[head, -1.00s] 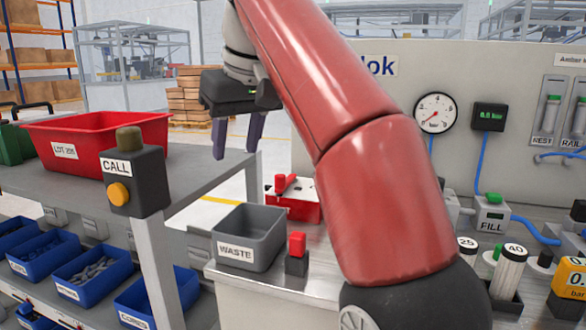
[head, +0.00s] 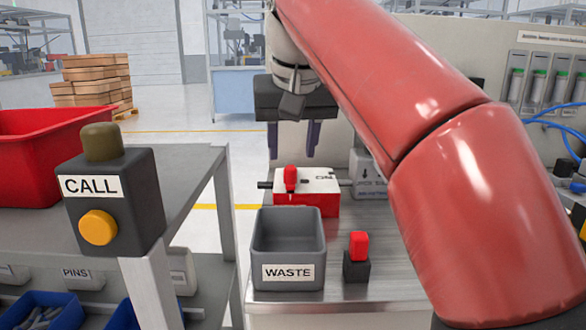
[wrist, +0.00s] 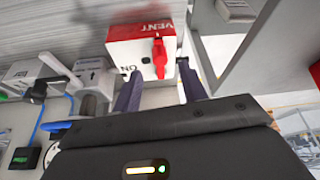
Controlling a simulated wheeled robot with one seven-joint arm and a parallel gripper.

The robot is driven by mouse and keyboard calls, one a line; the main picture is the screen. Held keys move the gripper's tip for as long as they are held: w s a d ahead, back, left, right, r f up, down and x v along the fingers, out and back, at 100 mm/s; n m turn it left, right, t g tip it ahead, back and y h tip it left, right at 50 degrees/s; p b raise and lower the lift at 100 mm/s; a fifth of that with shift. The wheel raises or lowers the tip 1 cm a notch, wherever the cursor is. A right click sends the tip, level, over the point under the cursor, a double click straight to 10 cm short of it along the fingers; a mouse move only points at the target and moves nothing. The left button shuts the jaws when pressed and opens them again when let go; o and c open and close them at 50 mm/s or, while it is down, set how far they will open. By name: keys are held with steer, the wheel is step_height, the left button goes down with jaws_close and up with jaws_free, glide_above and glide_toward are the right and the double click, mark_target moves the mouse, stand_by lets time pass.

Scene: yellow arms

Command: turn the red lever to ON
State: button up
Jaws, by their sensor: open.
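The red lever (head: 290,179) stands on a red-and-white valve box (head: 306,204) on the metal bench in the head view. The box top carries the word ON to the right of the lever. In the wrist view the lever (wrist: 159,58) lies over the white face of the box (wrist: 126,45), with ON beside it and VENT on the red side. My gripper (head: 293,150) is open and empty, above and behind the lever in the head view. In the wrist view its fingers (wrist: 160,92) stand apart, and the lever shows beyond the gap between them, not touched.
A grey WASTE bin (head: 289,255) stands in front of the box, with a red-topped black block (head: 357,257) to its right. At left are the CALL button post (head: 114,203) and a red bin (head: 45,155). A grey block (head: 368,177) stands behind right.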

mark_target(290, 169)
steer(key=shift+b+x, duration=0.5)
steer(key=shift+x, duration=1.75)
steer(key=shift+c, duration=0.4)
jaws_close()
